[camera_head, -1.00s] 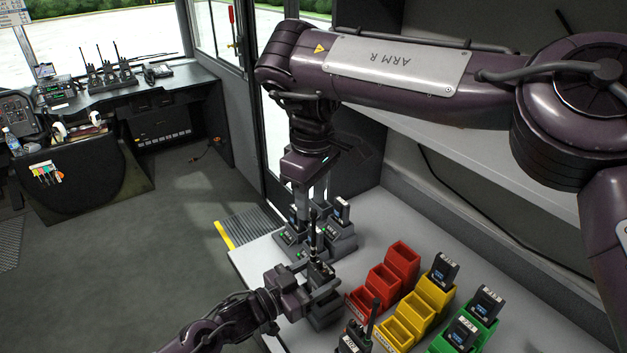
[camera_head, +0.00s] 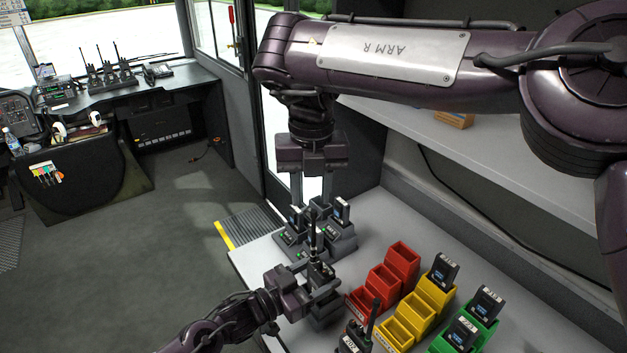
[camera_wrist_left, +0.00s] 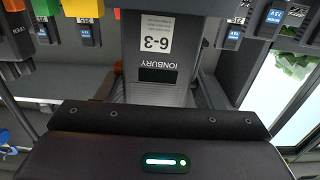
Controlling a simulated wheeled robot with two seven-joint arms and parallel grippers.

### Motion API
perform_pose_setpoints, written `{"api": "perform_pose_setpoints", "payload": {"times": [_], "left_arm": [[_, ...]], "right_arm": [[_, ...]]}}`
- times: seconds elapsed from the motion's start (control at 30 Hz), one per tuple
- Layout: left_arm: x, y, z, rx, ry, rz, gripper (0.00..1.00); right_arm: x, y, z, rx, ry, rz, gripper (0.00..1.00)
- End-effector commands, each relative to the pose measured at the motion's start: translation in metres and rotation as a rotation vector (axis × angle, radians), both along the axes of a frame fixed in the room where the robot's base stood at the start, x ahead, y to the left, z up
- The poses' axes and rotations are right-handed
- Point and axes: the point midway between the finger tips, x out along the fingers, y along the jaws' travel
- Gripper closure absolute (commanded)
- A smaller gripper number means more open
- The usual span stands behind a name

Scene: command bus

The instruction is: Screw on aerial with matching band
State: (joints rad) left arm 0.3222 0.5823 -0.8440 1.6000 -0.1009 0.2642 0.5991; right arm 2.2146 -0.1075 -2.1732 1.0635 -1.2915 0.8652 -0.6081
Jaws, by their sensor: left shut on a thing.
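My left gripper (camera_head: 322,287) is shut on a dark radio (camera_head: 319,270) that stands upright at the table's near left edge. In the left wrist view the radio (camera_wrist_left: 160,75) fills the middle, with a white label reading 6-3 and IONBURY. A thin black aerial (camera_head: 313,238) stands upright at the radio's top; its band colour and seating are too small to tell. My right gripper (camera_head: 311,186) hangs above the aerial, fingers down, apart from it, and looks open and empty.
Behind the held radio is a grey charger (camera_head: 341,236) with several units. Another radio with an aerial (camera_head: 357,338) stands at the front.

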Motion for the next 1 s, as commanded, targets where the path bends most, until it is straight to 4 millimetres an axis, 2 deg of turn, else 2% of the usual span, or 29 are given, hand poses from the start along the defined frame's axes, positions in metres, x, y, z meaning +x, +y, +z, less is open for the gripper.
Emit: {"api": "perform_pose_setpoints", "payload": {"times": [0.03, 0.7, 0.83, 1.0], "left_arm": [[-0.004, -0.001, -0.009, 0.01, 0.016, -0.005, 1.0], [-0.004, -0.001, -0.009, 0.01, 0.016, -0.005, 1.0], [-0.004, -0.001, -0.009, 0.01, 0.016, -0.005, 1.0], [-0.004, -0.001, -0.009, 0.01, 0.016, -0.005, 1.0]], "right_arm": [[0.0, 0.0, 0.0, -0.004, -0.003, 0.103, 0.63], [-0.001, -0.004, 0.014, -0.036, -0.016, 1.606, 0.63], [-0.001, -0.004, 0.016, -0.038, -0.017, 1.832, 0.63], [-0.001, -0.005, 0.017, -0.042, -0.017, 2.011, 0.63]]}}
